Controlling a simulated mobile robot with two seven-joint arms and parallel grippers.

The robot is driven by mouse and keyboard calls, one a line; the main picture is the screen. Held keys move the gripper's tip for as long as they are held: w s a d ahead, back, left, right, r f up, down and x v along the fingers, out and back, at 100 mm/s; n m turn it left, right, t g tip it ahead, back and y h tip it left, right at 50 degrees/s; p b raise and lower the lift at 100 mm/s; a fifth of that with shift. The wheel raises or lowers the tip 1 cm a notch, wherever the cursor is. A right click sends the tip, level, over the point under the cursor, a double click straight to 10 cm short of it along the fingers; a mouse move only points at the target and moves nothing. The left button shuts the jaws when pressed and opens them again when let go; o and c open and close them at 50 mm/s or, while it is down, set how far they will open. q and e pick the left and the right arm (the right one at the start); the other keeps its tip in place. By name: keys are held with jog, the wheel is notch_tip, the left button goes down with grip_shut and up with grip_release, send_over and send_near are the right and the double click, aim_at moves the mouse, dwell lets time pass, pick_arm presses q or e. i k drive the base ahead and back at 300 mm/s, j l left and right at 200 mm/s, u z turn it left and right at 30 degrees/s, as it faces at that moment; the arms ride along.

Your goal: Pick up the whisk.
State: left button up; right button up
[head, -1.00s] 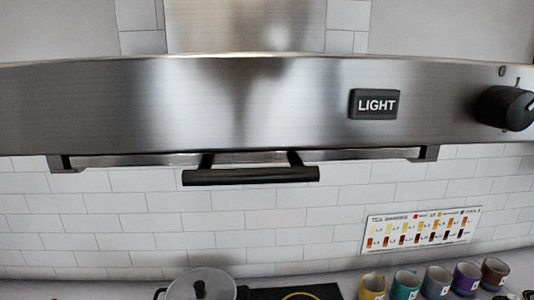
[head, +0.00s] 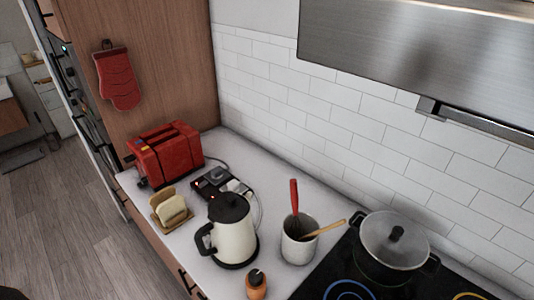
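A white crock (head: 299,246) stands on the counter in the head view, left of the stove. A utensil with a red handle (head: 294,196) and a dark lower part stands upright in it. A wooden-handled utensil (head: 328,229) leans to the right in the same crock. Neither of my grippers is in view.
A white kettle (head: 233,236) stands just left of the crock. A lidded pot (head: 391,243) sits on the black cooktop (head: 323,271) at right. An orange jar (head: 256,286) is in front. A red toaster (head: 168,152) and toast rack (head: 169,224) stand farther left. The range hood (head: 420,60) overhangs the right.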

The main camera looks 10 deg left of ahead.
aim_at(294, 196)
jog(key=u, duration=0.15)
jog(key=z, duration=1.85)
jog(key=u, duration=1.85)
jog(key=i+j+u, duration=0.25)
jog(key=i, duration=0.2)
jog(key=i+j+u, duration=0.25)
jog(key=i, duration=0.2)
